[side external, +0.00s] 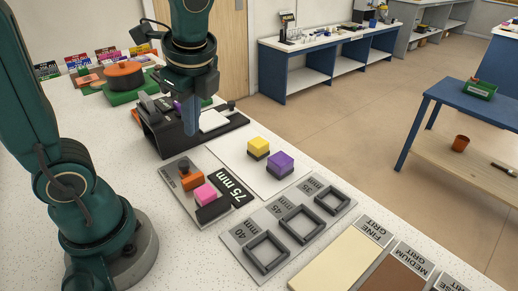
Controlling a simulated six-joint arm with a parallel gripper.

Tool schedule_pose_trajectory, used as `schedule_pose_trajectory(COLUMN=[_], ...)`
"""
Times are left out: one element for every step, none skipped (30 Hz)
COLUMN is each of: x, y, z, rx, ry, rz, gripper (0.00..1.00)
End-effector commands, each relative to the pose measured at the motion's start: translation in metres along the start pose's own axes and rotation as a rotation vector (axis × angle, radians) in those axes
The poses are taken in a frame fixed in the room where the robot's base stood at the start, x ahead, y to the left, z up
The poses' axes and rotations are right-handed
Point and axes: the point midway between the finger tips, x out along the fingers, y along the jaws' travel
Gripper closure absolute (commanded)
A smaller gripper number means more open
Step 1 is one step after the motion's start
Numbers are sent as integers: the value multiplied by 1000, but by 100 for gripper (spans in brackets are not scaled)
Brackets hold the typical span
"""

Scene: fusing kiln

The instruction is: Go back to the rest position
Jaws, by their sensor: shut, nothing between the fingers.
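My gripper (191,122) points down above the speckled worktop, at the front of a black open-fronted unit (168,139). Its fingers are together with nothing between them, and it touches no block that I can see. The gripper and wrist hide part of the black unit and the things behind it. No marker for a rest position shows.
A yellow block (258,145) and a purple block (280,161) sit on a white sheet. A plate with square frames (267,253) and grit panels (343,258) lie in front.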

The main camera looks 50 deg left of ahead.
Motion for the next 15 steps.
schedule_pose_trajectory(x=[-7,-10,-13,-15,-17,-19,-20,-21,-22,-22,-23,-23,-22,-21,-20], y=[8,12,18,22,26,32,36,41,46,50,53,57,60,62,63], z=[0,0,-2,-4,-6,-8,-10,-13,-16,-19,-22,-27,-29,-32,-36], rx=[-65,-109,-174,-227,-281,-360,-422,-487,-576,-646,-718,-817,-884,-946,-1018], ry=[43,68,107,136,167,211,245,282,332,370,408,459,490,518,546], rz=[-37,-55,-76,-91,-103,-117,-126,-132,-136,-137,-132,-121,-109,-95,-75], gripper=[100,100,100,100,100,100,100,100,100,100,100,100,100,100,100])
